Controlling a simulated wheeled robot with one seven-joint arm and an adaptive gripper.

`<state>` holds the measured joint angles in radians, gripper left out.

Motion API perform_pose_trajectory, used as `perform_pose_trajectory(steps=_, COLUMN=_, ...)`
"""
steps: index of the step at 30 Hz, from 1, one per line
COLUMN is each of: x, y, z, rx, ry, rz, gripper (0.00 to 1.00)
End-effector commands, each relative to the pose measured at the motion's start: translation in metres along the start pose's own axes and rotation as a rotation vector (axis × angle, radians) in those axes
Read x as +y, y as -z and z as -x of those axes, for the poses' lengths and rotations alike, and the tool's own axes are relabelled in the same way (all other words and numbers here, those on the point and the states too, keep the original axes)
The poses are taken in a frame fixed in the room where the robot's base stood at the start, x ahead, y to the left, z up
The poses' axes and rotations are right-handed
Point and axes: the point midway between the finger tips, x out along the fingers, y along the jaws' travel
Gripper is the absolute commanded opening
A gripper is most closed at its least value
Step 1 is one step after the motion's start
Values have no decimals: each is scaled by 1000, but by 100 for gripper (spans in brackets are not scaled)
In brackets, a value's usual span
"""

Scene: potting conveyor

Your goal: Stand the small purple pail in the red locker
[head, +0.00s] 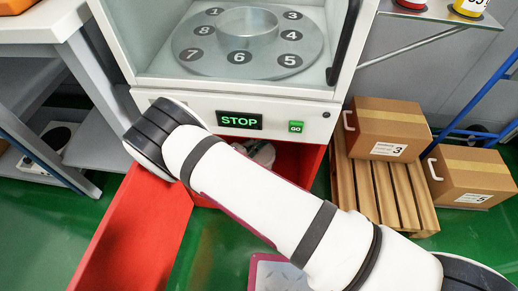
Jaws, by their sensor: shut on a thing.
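The red locker (312,161) is the red compartment under the white machine, and its inside shows only in part behind my arm. Its red door (135,228) stands swung open toward the front left. My white arm runs from the lower right to a black joint at the upper left and covers much of the opening. A small grey and white shape (263,153) shows inside the opening above my arm; I cannot tell what it is. I see neither the purple pail nor my gripper; my arm may hide them.
The machine's chamber above holds a numbered turntable (248,43). Its front has a STOP display (239,120) and a green GO button (296,127). Boxes (390,128) sit on and beside a wooden pallet (378,195) at right. A grey workbench (35,22) stands at left.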

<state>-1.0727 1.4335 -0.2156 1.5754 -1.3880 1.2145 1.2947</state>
Motion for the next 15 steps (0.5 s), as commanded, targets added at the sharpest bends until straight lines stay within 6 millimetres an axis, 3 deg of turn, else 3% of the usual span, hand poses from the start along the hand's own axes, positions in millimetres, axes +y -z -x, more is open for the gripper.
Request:
perform_pose_trajectory(steps=7, x=-29, y=3, z=-6, rx=-2, ry=-3, rz=0, gripper=0)
perform_pose_trajectory(steps=15, x=-30, y=3, z=-6, rx=-1, ry=-4, rz=0, gripper=0)
